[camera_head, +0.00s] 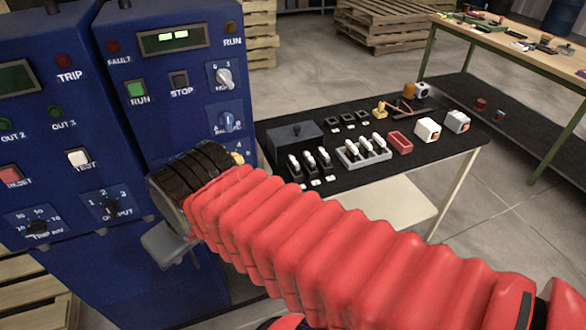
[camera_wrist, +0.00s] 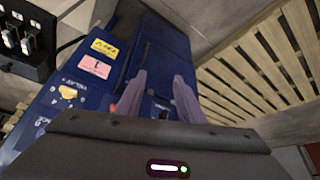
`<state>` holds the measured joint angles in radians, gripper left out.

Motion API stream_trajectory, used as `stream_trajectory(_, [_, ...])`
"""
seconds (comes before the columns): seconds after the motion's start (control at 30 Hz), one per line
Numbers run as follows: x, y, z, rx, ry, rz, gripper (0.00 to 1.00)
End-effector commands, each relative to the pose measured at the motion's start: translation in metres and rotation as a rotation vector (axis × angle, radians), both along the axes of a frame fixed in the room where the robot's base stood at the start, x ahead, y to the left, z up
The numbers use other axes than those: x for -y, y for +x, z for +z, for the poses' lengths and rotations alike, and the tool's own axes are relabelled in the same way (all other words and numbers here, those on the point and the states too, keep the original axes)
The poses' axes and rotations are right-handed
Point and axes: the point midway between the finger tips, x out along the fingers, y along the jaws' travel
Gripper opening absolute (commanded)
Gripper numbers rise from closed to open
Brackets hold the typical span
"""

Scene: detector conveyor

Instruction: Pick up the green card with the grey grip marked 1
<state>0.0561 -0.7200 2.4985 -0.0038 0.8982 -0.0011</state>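I cannot make out a green card with a grey grip marked 1 in either view. In the head view, several small dark upright pieces with white tops (camera_head: 309,165) stand on the black table. More white-topped pieces stand in a light grey rack (camera_head: 352,156). Their markings are too small to read. My gripper (camera_wrist: 160,76) is open and empty in the wrist view, its two fingers apart in front of a blue cabinet (camera_wrist: 105,90). In the head view my wrist hides most of it, close to the cabinets and left of the table.
Blue cabinets (camera_head: 45,130) with knobs and buttons crowd the left. A wooden pallet (camera_wrist: 265,70) lies right in the wrist view. A workbench (camera_head: 510,40) stands behind.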

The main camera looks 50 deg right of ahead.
Motion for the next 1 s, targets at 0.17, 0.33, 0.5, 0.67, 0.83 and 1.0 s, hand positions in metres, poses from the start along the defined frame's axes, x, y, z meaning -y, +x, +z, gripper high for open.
stream_trajectory(0.17, [0.04,0.003,-0.019,-0.057,-0.009,-0.124,0.34])
stream_trajectory(0.33, [0.088,0.004,-0.04,-0.107,-0.028,-0.249,0.34])
stream_trajectory(0.5, [0.14,0.0,-0.063,-0.143,-0.055,-0.366,0.34])
stream_trajectory(0.67, [0.191,-0.007,-0.085,-0.163,-0.087,-0.466,0.34])
stream_trajectory(0.83, [0.247,-0.02,-0.11,-0.167,-0.125,-0.556,0.34])
stream_trajectory(1.0, [0.302,-0.036,-0.137,-0.147,-0.168,-0.626,0.34])
